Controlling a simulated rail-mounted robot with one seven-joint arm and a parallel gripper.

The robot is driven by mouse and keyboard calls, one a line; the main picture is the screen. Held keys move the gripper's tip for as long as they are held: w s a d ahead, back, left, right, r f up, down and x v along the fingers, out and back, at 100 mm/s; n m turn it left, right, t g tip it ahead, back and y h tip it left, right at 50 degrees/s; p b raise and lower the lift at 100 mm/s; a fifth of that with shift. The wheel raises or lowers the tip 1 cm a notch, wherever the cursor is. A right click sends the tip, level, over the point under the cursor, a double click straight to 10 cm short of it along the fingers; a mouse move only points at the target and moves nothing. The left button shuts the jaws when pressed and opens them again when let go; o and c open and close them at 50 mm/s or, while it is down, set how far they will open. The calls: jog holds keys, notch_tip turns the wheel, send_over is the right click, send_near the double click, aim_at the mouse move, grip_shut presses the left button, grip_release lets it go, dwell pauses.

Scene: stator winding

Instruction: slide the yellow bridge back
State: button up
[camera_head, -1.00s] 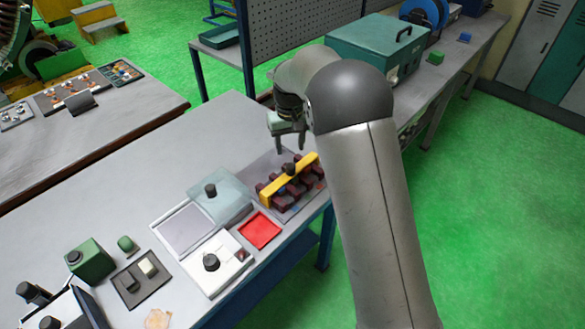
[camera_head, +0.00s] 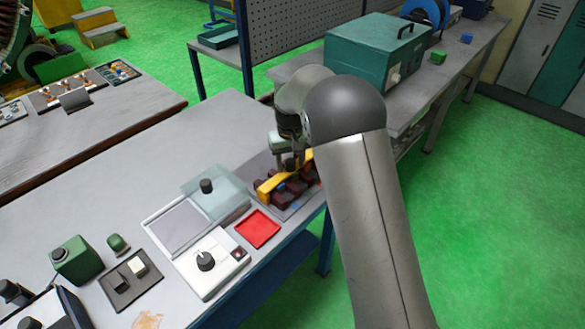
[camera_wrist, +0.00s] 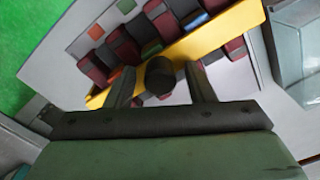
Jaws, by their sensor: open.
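The yellow bridge (camera_head: 267,187) lies across a row of dark maroon blocks (camera_head: 293,187) on a grey plate at the right end of the near bench. In the wrist view the bridge (camera_wrist: 215,37) runs diagonally, with a black knob (camera_wrist: 160,75) standing on it. My gripper (camera_head: 291,166) is lowered over the bridge. In the wrist view my gripper (camera_wrist: 162,88) is open, one finger on each side of the knob, with visible gaps. In the head view my arm and gripper partly hide the bridge and knob.
Left of the bridge stand a clear cover with a black knob (camera_head: 206,186) and a red tray (camera_head: 258,229). A white box with a dial (camera_head: 206,262) sits nearer. The bench's left middle is clear.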

jog(key=shift+s+f, duration=0.1)
jog(key=shift+f, duration=0.1)
jog(key=c, duration=0.7)
jog(key=shift+w+a+p, duration=1.3)
jog(key=shift+w+a, duration=0.6)
jog(key=shift+a, duration=0.3)
jog(key=shift+w+a+p, duration=1.3)
jog(key=shift+w+a, duration=0.6)
jog(key=shift+a, duration=0.25)
jog(key=o, duration=0.7)
jog(key=shift+f, duration=0.15)
jog(key=shift+a, duration=0.2)
jog(key=shift+a+r+p, duration=0.1)
jog(key=shift+r+p, duration=0.2)
jog(key=shift+r, duration=0.3)
jog(key=r+p, duration=0.1)
jog(key=r, duration=0.1)
jog(key=r+p, duration=0.1)
jog(key=r, duration=0.2)
jog(key=shift+w+d+r, duration=0.15)
jog(key=shift+w+d, duration=0.05)
